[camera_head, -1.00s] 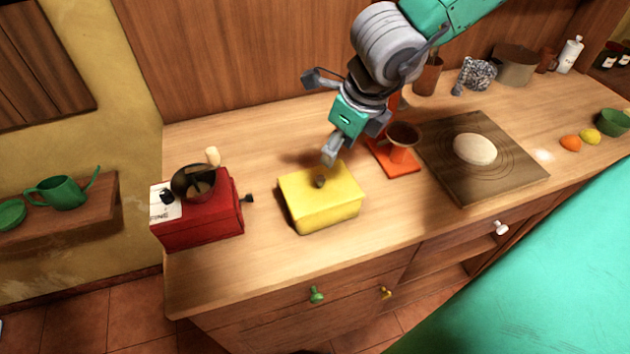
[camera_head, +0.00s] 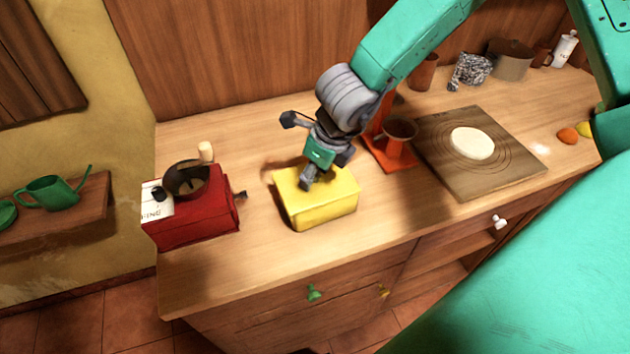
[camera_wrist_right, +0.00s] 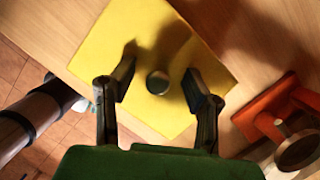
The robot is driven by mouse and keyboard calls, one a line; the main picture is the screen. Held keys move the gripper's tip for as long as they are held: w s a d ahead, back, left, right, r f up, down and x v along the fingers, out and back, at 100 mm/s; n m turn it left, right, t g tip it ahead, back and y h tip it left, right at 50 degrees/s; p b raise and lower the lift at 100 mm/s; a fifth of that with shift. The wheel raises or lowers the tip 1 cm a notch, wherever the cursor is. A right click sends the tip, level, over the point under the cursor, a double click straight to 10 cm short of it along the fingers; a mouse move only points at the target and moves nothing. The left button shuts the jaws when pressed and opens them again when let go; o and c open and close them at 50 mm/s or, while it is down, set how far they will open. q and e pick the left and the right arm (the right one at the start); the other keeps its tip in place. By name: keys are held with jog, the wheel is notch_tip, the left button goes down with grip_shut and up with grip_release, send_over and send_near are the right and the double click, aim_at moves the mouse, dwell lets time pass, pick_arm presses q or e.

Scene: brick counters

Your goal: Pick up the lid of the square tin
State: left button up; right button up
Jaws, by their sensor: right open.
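The square tin (camera_head: 322,212) is yellow and stands on the wooden counter. Its lid (camera_head: 345,187) is on top; in the right wrist view the lid (camera_wrist_right: 150,40) fills the middle. A round dark knob (camera_wrist_right: 157,82) sits at the lid's centre; in the head view the gripper hides it. My right gripper (camera_head: 306,180) is just above the lid. In the right wrist view my right gripper (camera_wrist_right: 158,88) is open, with one finger on each side of the knob and a gap to both. My left gripper is not in view.
A red coffee grinder (camera_head: 195,212) stands left of the tin. An orange stand with a brown cup (camera_head: 398,142) is close on the right. Beyond it lies a wooden board (camera_head: 480,180) with pale dough (camera_head: 472,143). The counter in front of the tin is clear.

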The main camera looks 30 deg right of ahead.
jog(key=shift+s, duration=0.1)
grip_shut()
jog(key=shift+r, duration=0.1)
notch_tip(320, 180, up, 17)
jog(key=p, duration=0.3)
jog(key=f+b, duration=0.3)
jog(key=f, duration=0.7)
jog(key=shift+d+f, duration=0.15)
jog(key=shift+d, duration=0.05)
